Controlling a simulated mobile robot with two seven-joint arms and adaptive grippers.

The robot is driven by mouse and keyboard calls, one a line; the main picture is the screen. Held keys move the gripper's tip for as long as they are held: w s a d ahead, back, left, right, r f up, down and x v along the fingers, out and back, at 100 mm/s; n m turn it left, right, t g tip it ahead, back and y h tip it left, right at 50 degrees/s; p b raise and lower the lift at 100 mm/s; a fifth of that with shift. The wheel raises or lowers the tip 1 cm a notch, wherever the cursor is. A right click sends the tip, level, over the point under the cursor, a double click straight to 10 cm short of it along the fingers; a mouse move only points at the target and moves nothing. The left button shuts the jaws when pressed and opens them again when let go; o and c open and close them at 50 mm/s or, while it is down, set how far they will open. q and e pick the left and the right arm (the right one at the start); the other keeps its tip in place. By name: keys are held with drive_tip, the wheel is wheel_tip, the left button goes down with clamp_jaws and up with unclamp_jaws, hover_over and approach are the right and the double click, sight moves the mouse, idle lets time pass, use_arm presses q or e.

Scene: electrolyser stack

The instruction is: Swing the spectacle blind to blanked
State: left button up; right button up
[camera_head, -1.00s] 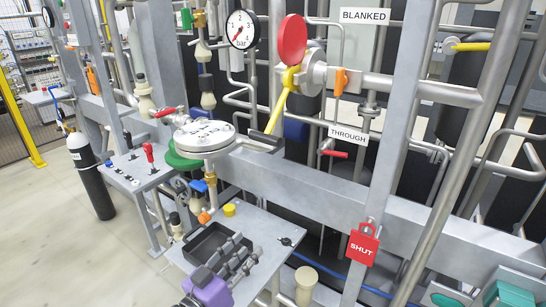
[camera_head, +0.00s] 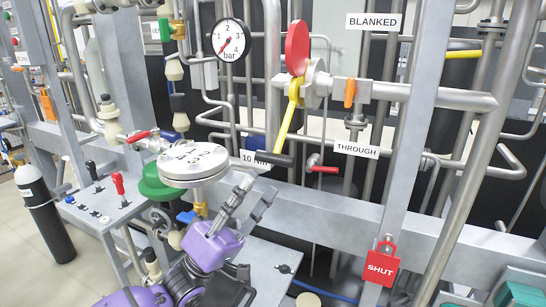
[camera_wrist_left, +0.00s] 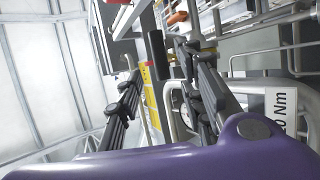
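The spectacle blind shows in the head view as a red disc (camera_head: 297,48), upright beside the pipe flange. A yellow lever (camera_head: 285,128) slopes down from it to a black grip (camera_head: 268,158). Signs read BLANKED (camera_head: 374,22) above right and THROUGH (camera_head: 356,149) below right. My left gripper (camera_head: 256,188) is open just below the black grip, fingers pointing up at it. In the left wrist view, its fingers (camera_wrist_left: 160,68) stand apart, with a black cylinder, apparently the grip (camera_wrist_left: 157,55), seen between them but not clasped. My right gripper is not in view.
A round bolted metal cover (camera_head: 194,163) is close left of my left gripper. A pressure gauge (camera_head: 231,40) hangs above. A small red-handled valve (camera_head: 322,168) is right of the grip. Pipes crowd behind.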

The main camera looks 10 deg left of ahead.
sight(269, 162)
use_arm(q)
drive_tip(key=p+x, duration=0.1)
drive_tip(key=x, duration=0.5)
drive_tip(key=shift+d+r+p, duration=0.1)
drive_tip(key=shift+r+p, duration=0.2)
drive_tip(key=shift+p, duration=0.1)
drive_tip(key=shift+w+d+r, duration=0.25)
drive_tip(key=shift+d+r, duration=0.05)
clamp_jaws()
